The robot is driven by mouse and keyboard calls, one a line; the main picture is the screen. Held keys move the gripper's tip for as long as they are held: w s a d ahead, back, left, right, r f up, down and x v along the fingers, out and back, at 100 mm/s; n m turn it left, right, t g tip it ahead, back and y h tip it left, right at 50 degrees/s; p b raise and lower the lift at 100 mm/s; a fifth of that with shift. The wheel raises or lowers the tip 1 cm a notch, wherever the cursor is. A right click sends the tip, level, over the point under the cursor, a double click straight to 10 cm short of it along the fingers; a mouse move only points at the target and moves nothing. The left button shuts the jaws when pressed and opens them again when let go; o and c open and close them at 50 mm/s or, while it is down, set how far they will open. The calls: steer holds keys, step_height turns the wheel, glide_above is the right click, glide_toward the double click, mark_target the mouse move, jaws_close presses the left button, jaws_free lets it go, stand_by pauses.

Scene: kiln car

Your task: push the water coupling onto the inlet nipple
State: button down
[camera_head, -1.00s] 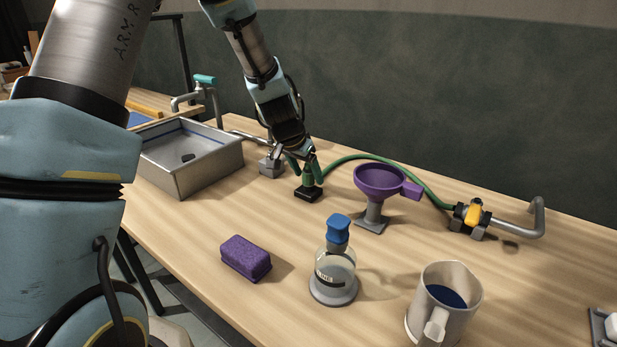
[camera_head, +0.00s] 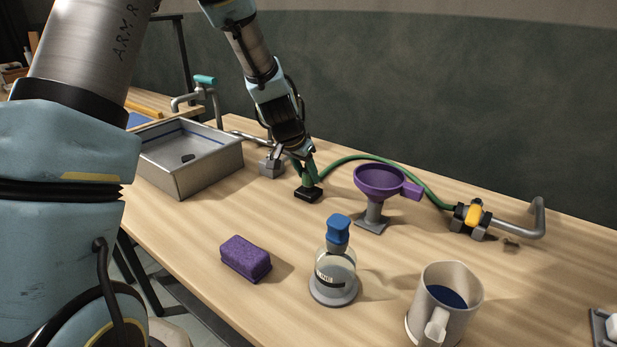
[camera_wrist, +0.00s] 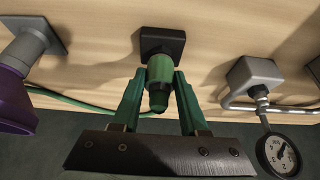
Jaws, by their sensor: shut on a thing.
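The green water coupling (camera_head: 311,174) stands upright on a small black base (camera_head: 308,193) on the bench. It also shows in the wrist view (camera_wrist: 159,93), still over the base. My gripper (camera_wrist: 160,76) has its green fingers on both sides of the coupling and is shut on it. In the head view my gripper (camera_head: 309,172) partly covers it. A grey block with a pipe (camera_head: 272,165) stands to its left, beside the sink; in the wrist view this block (camera_wrist: 254,72) is on the right. I cannot clearly make out the inlet nipple.
The green hose (camera_head: 362,157) arches behind the purple funnel (camera_head: 380,181) to a yellow-and-black valve (camera_head: 473,215). A pressure gauge (camera_wrist: 283,154) sits near the grey block's pipe. A sink (camera_head: 185,180) lies left. A sponge (camera_head: 246,258), bottle (camera_head: 335,272) and jug (camera_head: 436,305) stand in front.

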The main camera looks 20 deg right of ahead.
mark_target(304, 169)
steer(key=shift+r+p, duration=0.4)
steer(key=shift+r, duration=0.15)
stand_by(0.9)
steer(key=shift+r+p, duration=1.6)
steer(key=shift+r, duration=0.8)
steer(key=shift+r+p, duration=1)
steer(key=shift+r, duration=0.4)
steer(key=shift+w+a+f+b, duration=0.2)
steer(key=shift+w+b, duration=0.1)
steer(key=shift+w, duration=0.25)
steer(key=shift+w+a+r+b, duration=0.15)
steer(key=shift+w+a, duration=0.65)
steer(key=shift+w, duration=1.6)
steer(key=shift+w+a+f+b, duration=0.15)
steer(key=shift+w+a, duration=0.65)
steer(key=shift+w, duration=1.6)
steer(key=shift+w+a+r+b, duration=0.15)
steer(key=shift+w+a, duration=0.65)
steer(key=shift+w, duration=1.6)
steer(key=shift+f+b, duration=1.25)
steer(key=shift+f, duration=0.35)
